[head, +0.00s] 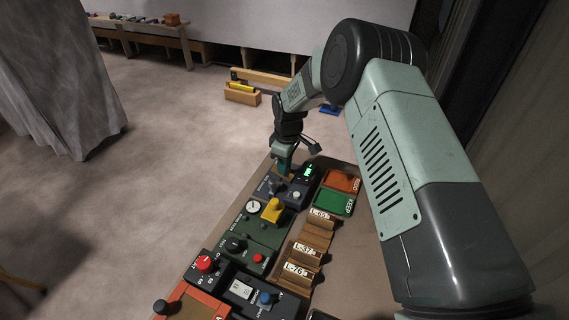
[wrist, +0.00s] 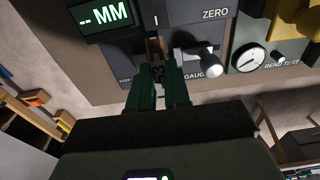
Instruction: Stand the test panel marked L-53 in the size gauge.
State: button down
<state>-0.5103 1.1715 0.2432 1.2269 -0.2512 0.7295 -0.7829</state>
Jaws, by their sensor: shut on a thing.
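My gripper (wrist: 158,82) is shut on a small brown panel (wrist: 155,48), whose edge shows between the dark green fingertips in the wrist view. The size gauge (wrist: 182,40) is a grey box with a green-lit display reading "-- MM", a ZERO label and a pale knob. The panel is at the gauge's middle; whether it is in the slot or just above it I cannot tell. In the head view my gripper (head: 283,166) points down over the far end of the bench, at the gauge (head: 289,195).
A wooden rack (head: 312,245) carries labels L-65, L-37 and L-76. Beyond it lie a green KEEP tray (head: 334,202) and a red tray (head: 342,181). The bend tester (head: 254,207), with dial and yellow part, and boxes with red knobs (head: 205,263) stand nearer along the bench.

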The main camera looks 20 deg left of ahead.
jog(key=shift+f, duration=0.45)
jog(key=c, duration=1)
grip_release()
jog(key=shift+r, duration=0.1)
jog(key=d+r+m, duration=0.1)
jog(key=d+r, duration=0.2)
jog(key=r, duration=0.5)
jog(key=d+r+m+t, duration=0.1)
jog(key=d+r, duration=0.3)
jog(key=r, duration=0.5)
jog(key=d+r+m, duration=0.1)
jog(key=d+r, duration=0.2)
jog(key=r, duration=0.5)
jog(key=s+d+r+m+t, duration=0.2)
jog(key=s+d+r+m, duration=0.25)
jog(key=d+r, duration=0.55)
jog(key=s+d+r+m+t, duration=0.1)
jog(key=s+d+r+m, duration=0.45)
jog(key=s+d, duration=0.65)
jog(key=s+d+m+t, duration=0.1)
jog(key=s+d+m, duration=0.3)
jog(key=s, duration=0.7)
jog(key=shift+s+d+f+m+t+h, duration=0.2)
jog(key=shift+d+f+m+t+h, duration=0.1)
jog(key=shift+d+h, duration=0.15)
